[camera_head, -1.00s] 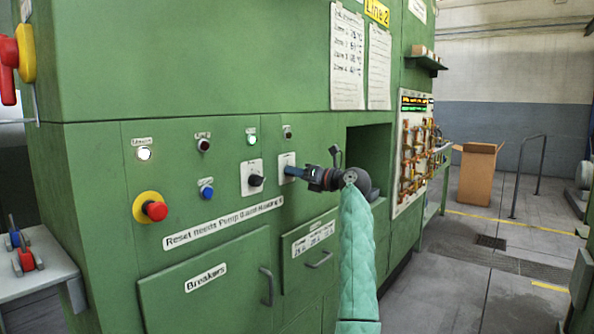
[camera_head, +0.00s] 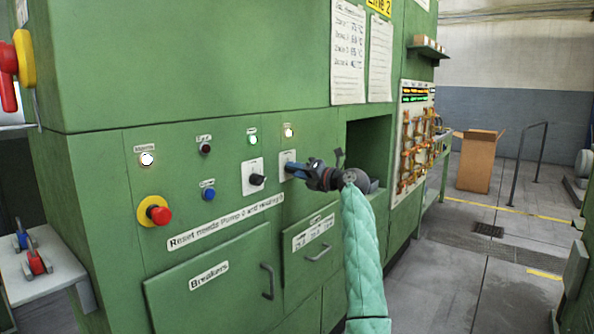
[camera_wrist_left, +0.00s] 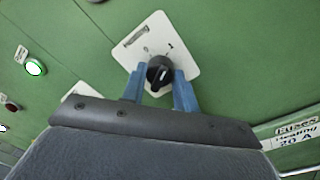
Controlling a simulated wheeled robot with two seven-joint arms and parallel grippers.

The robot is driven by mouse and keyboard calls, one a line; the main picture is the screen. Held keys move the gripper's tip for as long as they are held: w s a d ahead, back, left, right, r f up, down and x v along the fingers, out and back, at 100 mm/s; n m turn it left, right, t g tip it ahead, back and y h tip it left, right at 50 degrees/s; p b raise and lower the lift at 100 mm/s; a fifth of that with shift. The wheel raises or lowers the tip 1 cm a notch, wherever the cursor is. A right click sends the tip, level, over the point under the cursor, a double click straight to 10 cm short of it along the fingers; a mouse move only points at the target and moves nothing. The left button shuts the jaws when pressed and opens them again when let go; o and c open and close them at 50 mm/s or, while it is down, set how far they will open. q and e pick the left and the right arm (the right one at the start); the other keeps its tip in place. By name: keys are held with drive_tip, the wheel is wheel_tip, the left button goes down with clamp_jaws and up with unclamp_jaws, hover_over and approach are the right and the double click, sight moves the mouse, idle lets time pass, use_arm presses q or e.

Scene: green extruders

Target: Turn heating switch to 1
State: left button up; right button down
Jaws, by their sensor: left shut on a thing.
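The heating switch is a black rotary knob (camera_wrist_left: 159,74) on a white plate (camera_wrist_left: 143,52), seen in the left wrist view. The plate also shows in the head view (camera_head: 287,158), where the gripper hides the knob. My left gripper (camera_head: 290,169) has its blue fingers on both sides of the knob and is shut on it; the fingers show in the left wrist view (camera_wrist_left: 159,88). The knob's pointer looks tilted relative to the plate; its exact setting is hard to read. The lamp (camera_head: 288,132) above this switch is lit. My right gripper is not in view.
A second rotary switch (camera_head: 257,180) sits just left on its own plate. A red emergency button (camera_head: 160,215), a blue button (camera_head: 208,194) and several lamps are further left. An open recess (camera_head: 368,150) lies to the right. Drawer and breaker-door handles (camera_head: 268,284) project below.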

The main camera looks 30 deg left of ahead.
use_arm(q)
drive_tip(key=shift+r, duration=0.1)
drive_tip(key=o, duration=1)
drive_tip(key=shift+d, duration=0.15)
drive_tip(key=shift+s+d+f+b, duration=0.15)
drive_tip(key=shift+d+b, duration=0.1)
drive_tip(key=shift+d, duration=1.65)
drive_tip(key=shift+d+f+b, duration=0.1)
drive_tip(key=shift+d+b, duration=0.15)
drive_tip(key=shift+d, duration=1.65)
